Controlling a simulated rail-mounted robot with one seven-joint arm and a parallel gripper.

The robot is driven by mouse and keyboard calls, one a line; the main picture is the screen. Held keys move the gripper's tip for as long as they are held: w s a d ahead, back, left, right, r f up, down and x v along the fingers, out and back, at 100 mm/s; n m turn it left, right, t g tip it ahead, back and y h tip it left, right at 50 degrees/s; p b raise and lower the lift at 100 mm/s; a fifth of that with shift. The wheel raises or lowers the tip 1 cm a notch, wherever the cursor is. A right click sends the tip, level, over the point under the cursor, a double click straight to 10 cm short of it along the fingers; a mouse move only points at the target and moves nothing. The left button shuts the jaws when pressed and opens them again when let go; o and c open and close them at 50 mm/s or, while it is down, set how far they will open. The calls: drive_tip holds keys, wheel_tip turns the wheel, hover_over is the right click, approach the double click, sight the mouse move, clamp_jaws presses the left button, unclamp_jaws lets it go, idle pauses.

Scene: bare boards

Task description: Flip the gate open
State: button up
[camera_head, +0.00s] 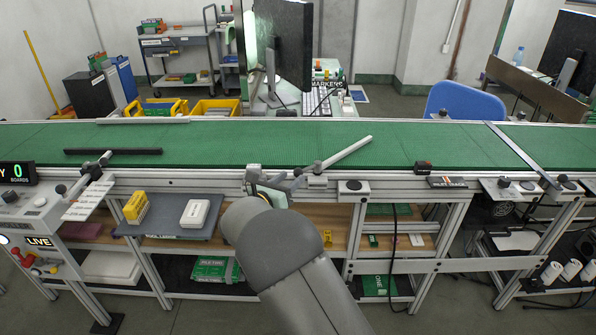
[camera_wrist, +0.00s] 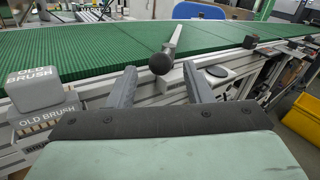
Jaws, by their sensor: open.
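The gate is a pale metal bar (camera_head: 347,152) that lies slanted over the near part of the green belt, its far end pointing right and away. In the wrist view the bar (camera_wrist: 176,38) runs away from me, with a round black knob (camera_wrist: 160,63) at its near end. My gripper (camera_wrist: 159,80) is open, its two grey fingers apart on either side of the knob as seen from the wrist. I cannot tell whether either finger touches it. In the head view my gripper (camera_head: 272,182) is at the belt's front rail, partly hidden by my own arm.
The green conveyor belt (camera_head: 230,150) spans the view. A black bar (camera_head: 112,151) lies across its left part and a metal strip (camera_head: 522,157) crosses its right part. A grey block labelled OLD BRUSH (camera_wrist: 36,88) stands left of my gripper. A small black block (camera_head: 423,167) sits on the front rail.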

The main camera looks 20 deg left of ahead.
sight(295, 175)
drive_tip(key=shift+x, duration=2.35)
